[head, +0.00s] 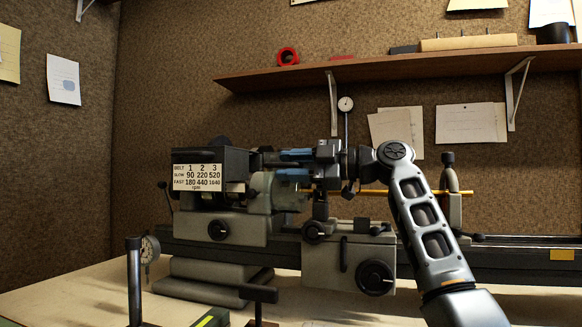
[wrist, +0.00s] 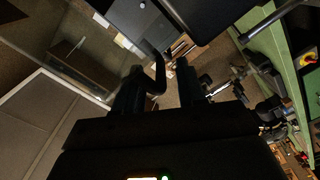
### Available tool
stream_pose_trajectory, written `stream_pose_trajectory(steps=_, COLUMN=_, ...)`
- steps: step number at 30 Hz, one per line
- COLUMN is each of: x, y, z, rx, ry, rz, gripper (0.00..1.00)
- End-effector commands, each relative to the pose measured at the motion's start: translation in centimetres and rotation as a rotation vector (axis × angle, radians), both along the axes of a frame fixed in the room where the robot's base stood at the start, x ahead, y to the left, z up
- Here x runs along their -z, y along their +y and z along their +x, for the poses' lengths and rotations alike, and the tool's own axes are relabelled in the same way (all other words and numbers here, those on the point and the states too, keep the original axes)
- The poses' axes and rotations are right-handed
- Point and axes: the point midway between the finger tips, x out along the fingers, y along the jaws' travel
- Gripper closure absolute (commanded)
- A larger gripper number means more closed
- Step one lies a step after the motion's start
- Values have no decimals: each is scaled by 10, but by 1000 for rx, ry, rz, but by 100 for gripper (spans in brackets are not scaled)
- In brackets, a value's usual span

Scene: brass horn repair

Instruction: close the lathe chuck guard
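The lathe chuck guard (head: 293,174) appears as a bluish see-through piece just right of the headstock in the head view. My gripper crosses in front of it and hides part, so I cannot tell how far it is swung. My gripper (head: 282,157) reaches in from the right, level, with its fingers pointing left at the guard. In the wrist view the two dark fingers (wrist: 158,84) stand apart. A dark bent rod (wrist: 158,72) shows between them, closer to the left finger; I cannot tell whether it touches.
The headstock (head: 210,172) with its speed label stands left of my gripper. The carriage (head: 345,255) with black knobs lies below, and a yellow rod (head: 375,192) runs behind my arm. A wooden shelf (head: 400,66) hangs above. A dial gauge (head: 346,104) stands upright close behind.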

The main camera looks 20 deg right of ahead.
Motion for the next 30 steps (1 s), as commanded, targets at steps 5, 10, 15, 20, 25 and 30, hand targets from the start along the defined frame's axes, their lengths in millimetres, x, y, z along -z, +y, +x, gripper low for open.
stream_pose_trajectory(steps=5, x=-31, y=0, z=0, rx=1, ry=-2, rz=-1, gripper=62)
stream_pose_trajectory(steps=10, x=-54, y=-25, z=-15, rx=4, ry=-5, rz=2, gripper=62)
stream_pose_trajectory(steps=15, x=-75, y=-53, z=-32, rx=3, ry=-6, rz=2, gripper=62)
stream_pose_trajectory(steps=20, x=-92, y=-75, z=-47, rx=1, ry=-6, rz=2, gripper=62)
stream_pose_trajectory(steps=25, x=-103, y=-92, z=-57, rx=1, ry=-6, rz=1, gripper=62)
stream_pose_trajectory(steps=30, x=-107, y=-98, z=-62, rx=-1, ry=-5, rz=0, gripper=62)
